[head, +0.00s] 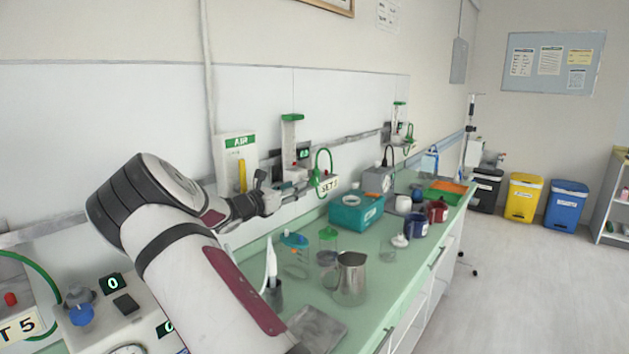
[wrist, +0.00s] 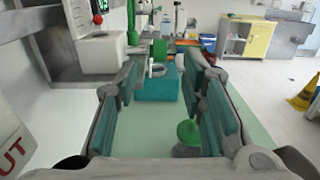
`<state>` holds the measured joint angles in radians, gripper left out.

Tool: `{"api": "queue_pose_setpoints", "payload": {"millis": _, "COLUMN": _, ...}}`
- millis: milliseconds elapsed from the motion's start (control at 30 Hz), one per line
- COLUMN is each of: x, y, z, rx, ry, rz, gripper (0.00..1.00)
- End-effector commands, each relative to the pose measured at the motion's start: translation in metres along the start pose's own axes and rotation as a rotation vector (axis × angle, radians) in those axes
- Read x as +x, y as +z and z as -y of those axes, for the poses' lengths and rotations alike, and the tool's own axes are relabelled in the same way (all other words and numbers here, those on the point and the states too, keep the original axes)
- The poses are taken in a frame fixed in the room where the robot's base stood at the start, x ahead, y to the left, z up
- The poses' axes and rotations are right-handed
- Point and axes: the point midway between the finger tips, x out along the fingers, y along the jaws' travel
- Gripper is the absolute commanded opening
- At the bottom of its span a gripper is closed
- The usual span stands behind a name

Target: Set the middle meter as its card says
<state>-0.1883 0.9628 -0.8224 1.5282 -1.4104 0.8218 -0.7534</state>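The middle meter (head: 292,140) is a tall clear tube with a green top on the wall rail. A small dark display with green digits (head: 304,153) sits beside it, too small to read. Its card (head: 328,185) reads "SET" and a numeral I cannot read surely. A green hose curves beside it. My gripper (head: 283,190) is in front of the meter's lower part, and I cannot see the knob clearly. In the wrist view, my gripper (wrist: 162,110) is open, its teal pads wide apart with nothing held. A white housing (wrist: 100,53) stands left of the fingers.
Another meter (head: 399,120) is farther along the rail. A device with a "T 5" card (head: 19,328) is at lower left. An AIR panel (head: 237,160) is on the wall.

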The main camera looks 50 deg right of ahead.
Motion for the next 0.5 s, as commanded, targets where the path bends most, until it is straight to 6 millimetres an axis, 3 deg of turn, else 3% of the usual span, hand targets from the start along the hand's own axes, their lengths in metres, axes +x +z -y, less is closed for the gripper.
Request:
{"api": "queue_pose_setpoints", "payload": {"millis": 300, "x": 0.065, "y": -0.001, "z": 0.001, "rx": 0.002, "ry": -0.003, "rz": 0.000, "gripper": 0.37}}
{"api": "queue_pose_setpoints", "payload": {"millis": 500, "x": 0.093, "y": -0.001, "z": 0.001, "rx": 0.001, "ry": -0.002, "rz": -0.001, "gripper": 0.37}}
